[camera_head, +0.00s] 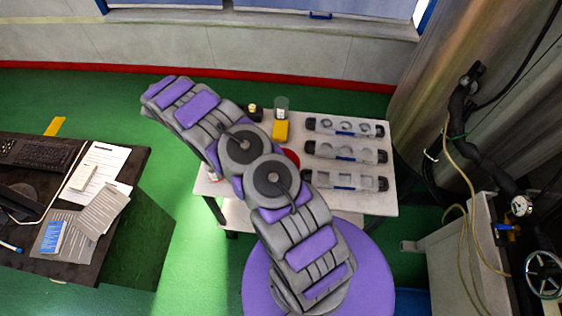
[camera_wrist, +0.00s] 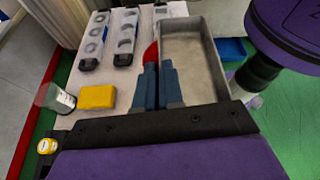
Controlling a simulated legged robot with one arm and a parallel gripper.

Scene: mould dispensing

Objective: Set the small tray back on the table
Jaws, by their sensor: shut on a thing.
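The small tray (camera_wrist: 192,62), a grey metal rectangle with raised walls and a bare beige floor, shows in the wrist view to the right of my fingers. My gripper (camera_wrist: 159,66) has its two blue fingers close together at the tray's left wall and is shut on it. The tray overlaps the right edge of the white table (camera_wrist: 112,76); how high it is above the top I cannot tell. In the head view the table (camera_head: 378,202) shows, but my arm hides the tray and fingertips.
A red disc (camera_head: 292,157) lies beside the arm. A yellow block (camera_head: 280,131), a glass jar (camera_head: 281,106) and a small dark bottle (camera_head: 254,113) stand at the back. Three clear mould holders (camera_head: 345,127) fill the table's right side. A dark desk (camera_head: 140,165) stands left.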

